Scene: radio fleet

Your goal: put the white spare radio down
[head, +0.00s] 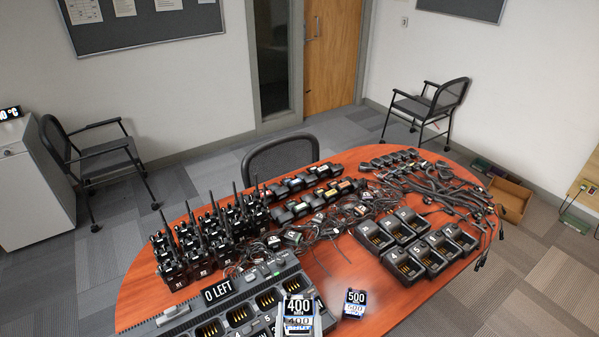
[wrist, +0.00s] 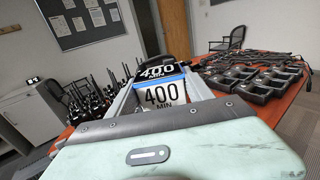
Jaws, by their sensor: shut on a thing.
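My gripper (wrist: 165,118) reaches forward from the mint-coloured body in the wrist view. It is shut on a white-faced thing with a 400 MIN label, which I take to be the white spare radio (wrist: 163,93). The same label shows at the bottom of the head view (head: 298,308), over the near edge of the long charger (head: 175,323). Several black radios (head: 205,245) stand upright with antennas on the wooden table (head: 145,280).
Single chargers (head: 405,265) stand in rows at the right. Cables (head: 430,185) and small dark units (head: 300,185) fill the back. Bare wood shows at the front right. A chair (head: 280,155) stands behind the table.

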